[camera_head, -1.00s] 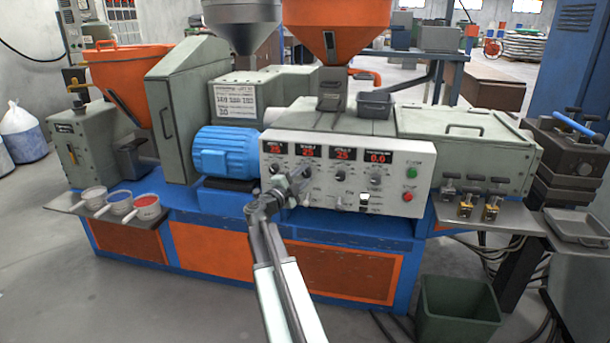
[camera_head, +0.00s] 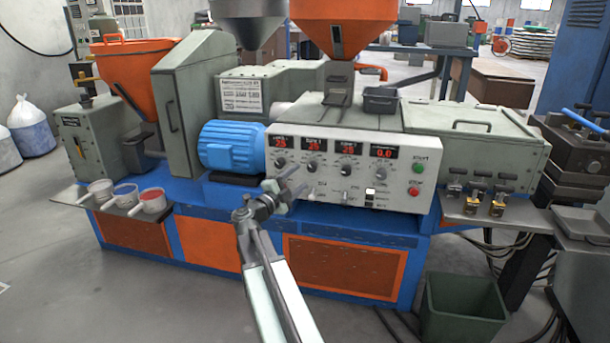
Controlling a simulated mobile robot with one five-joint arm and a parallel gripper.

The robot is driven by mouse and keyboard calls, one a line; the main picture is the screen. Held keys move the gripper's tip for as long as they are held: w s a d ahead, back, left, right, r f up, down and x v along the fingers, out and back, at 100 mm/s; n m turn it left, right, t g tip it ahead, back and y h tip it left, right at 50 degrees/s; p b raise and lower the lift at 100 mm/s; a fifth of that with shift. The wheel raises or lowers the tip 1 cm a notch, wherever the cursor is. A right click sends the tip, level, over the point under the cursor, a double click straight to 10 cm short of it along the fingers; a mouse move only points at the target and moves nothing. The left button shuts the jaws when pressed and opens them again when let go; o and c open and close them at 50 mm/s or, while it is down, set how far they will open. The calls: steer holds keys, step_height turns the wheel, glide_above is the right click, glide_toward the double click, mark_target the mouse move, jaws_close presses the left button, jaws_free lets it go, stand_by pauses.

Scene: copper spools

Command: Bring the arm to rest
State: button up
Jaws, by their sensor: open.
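My arm (camera_head: 265,285) reaches up from the bottom edge, left of the middle of the picture. My gripper (camera_head: 295,180) points up and to the right, in front of the lower left part of the white control panel (camera_head: 350,168). Its jaws are open and look empty, though the fingers are small and dark here. I cannot tell how far the fingertips are from the panel.
An extruder with a blue base (camera_head: 350,229) fills the middle. Cups stand on a left shelf (camera_head: 82,197). Brass pieces (camera_head: 472,207) sit on the right shelf (camera_head: 520,218). A green bin (camera_head: 461,308) stands at lower right. Open floor (camera_head: 120,300) lies at lower left.

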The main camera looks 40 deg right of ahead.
steer(key=shift+s+a, duration=0.1)
steer(key=shift+a, duration=0.45)
